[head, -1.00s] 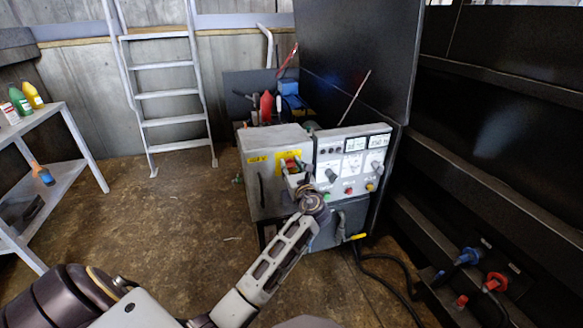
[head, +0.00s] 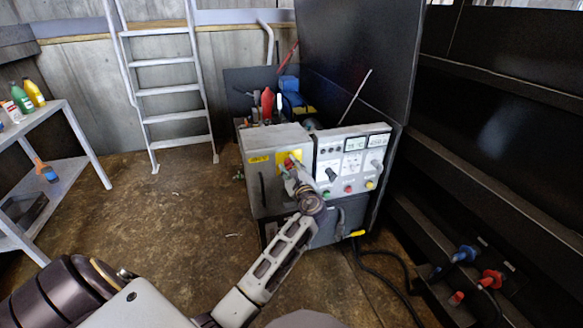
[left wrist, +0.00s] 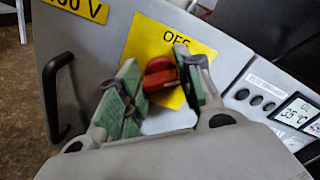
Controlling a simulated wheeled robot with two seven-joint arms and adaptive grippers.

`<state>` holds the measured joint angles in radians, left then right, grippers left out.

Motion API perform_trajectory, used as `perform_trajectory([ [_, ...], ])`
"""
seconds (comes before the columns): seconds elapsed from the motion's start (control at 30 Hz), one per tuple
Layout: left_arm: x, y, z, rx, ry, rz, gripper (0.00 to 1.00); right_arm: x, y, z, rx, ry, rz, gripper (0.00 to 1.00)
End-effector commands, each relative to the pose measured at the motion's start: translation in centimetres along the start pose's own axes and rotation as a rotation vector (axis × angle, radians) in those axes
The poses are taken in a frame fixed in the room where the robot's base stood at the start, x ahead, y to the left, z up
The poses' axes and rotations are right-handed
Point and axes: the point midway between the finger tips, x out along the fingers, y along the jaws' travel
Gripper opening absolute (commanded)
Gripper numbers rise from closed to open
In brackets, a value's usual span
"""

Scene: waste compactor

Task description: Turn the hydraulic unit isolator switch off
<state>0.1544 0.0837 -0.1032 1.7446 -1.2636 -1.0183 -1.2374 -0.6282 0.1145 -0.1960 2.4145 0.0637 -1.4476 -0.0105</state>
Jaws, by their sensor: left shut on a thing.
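The isolator switch is a red knob (left wrist: 160,75) on a yellow plate (left wrist: 146,40) marked with a partly covered word starting "OF". The plate is on the front of a grey cabinet (head: 262,185), and it shows in the head view (head: 283,160). My left gripper (left wrist: 158,80) is at the knob, with a green-padded finger on either side, shut on it. In the head view the gripper (head: 294,171) hides most of the knob. The knob's exact angle is hard to tell. My right gripper is not in view.
A black door handle (left wrist: 60,100) is left of the plate. A control panel (head: 352,165) with dials, displays and buttons adjoins on the right. A shelf (head: 65,170) with bottles stands left, a ladder (head: 167,90) behind. Black cables lie on the floor at right.

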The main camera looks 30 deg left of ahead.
Motion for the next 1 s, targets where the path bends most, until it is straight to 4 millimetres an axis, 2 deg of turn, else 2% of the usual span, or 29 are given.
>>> perform_trajectory([
  [0.37,0.0,0.3,-0.2,-0.303,0.001,0.002,0.12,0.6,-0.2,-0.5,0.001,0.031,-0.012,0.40],
  [0.47,-0.1,0.3,-0.2,-0.389,0.001,0.002,0.12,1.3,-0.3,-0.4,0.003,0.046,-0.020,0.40],
  [0.57,0.0,0.4,-0.3,-0.476,0.001,0.003,0.12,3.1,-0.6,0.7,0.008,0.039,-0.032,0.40],
  [1.0,0.0,0.5,-0.4,-0.799,0.001,0.003,0.12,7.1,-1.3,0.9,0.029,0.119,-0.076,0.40],
])
